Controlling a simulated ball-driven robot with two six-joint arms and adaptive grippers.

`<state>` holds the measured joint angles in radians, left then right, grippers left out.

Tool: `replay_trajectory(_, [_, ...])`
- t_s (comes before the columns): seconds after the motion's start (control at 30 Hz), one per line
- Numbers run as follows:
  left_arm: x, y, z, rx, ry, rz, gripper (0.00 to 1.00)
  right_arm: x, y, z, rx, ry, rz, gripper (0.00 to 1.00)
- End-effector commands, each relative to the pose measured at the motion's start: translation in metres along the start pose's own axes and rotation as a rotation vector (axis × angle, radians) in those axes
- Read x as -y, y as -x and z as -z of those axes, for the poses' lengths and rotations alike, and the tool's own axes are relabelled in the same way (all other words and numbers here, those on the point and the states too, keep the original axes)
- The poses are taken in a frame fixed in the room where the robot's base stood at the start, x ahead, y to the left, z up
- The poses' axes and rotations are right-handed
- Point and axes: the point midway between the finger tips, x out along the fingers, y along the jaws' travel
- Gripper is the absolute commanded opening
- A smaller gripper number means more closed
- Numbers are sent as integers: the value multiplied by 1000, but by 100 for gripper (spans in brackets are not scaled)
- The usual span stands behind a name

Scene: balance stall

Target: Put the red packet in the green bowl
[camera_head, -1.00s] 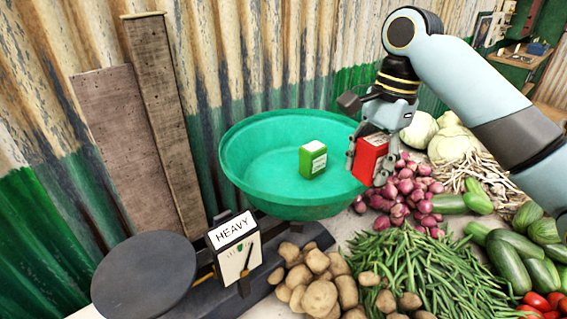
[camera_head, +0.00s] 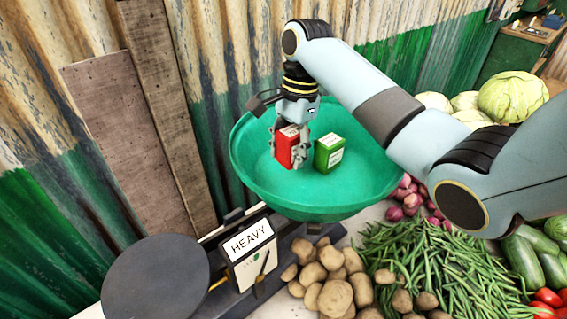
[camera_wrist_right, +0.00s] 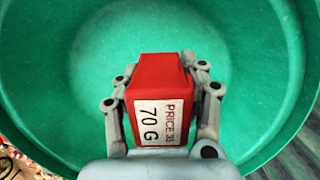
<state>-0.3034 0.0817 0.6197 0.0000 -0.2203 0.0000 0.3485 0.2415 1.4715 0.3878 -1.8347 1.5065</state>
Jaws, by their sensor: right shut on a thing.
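The red packet (camera_head: 286,150) is held in my right gripper (camera_head: 290,158), whose fingers close on both its sides. In the right wrist view the red packet (camera_wrist_right: 160,100) shows a white label reading "PRICE 35" and "70 G", with the right gripper's fingers (camera_wrist_right: 162,112) around it. The green bowl (camera_head: 250,180) is a wide round pan on the scale. The packet is over the bowl's inside, left of a green packet (camera_head: 328,154) in the bowl. I cannot tell whether the red packet touches the bowl floor. My left gripper is not in view.
The scale has a "HEAVY" sign (camera_head: 252,240) and a dark round plate (camera_head: 155,275) at the left. Potatoes (camera_head: 325,275), green beans (camera_head: 430,265) and onions (camera_head: 405,195) lie in front and to the right. Wooden boards (camera_head: 160,110) and a corrugated wall stand behind.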

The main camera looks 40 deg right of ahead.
Motion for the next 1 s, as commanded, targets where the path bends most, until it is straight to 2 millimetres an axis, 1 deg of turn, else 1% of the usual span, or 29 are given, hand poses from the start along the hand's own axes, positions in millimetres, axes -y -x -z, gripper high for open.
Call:
replay_trajectory(0.03, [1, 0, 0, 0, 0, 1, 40, 8, -4, 0, 2, -1, -2, 9])
replay_trajectory(0.1, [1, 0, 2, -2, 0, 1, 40, 16, -9, 0, 2, -1, -1, 9])
replay_trajectory(0.2, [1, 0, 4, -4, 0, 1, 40, 21, -13, 1, 0, 0, 0, 9])
replay_trajectory(0.27, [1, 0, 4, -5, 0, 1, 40, 22, -18, 1, 0, 0, -2, 9])
replay_trajectory(0.4, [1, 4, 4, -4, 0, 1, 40, 21, -39, 4, 1, -1, -4, 9])
replay_trajectory(0.5, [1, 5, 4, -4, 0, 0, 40, 22, -50, 6, 1, 0, -1, 9])
replay_trajectory(0.87, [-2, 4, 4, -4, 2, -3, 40, 21, -55, 7, 0, 0, -1, 9])
replay_trajectory(0.9, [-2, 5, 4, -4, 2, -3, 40, 21, -55, 7, 0, 0, -1, 47])
replay_trajectory(1.0, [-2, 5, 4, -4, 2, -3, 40, 21, -55, 7, 0, 0, 0, 60])
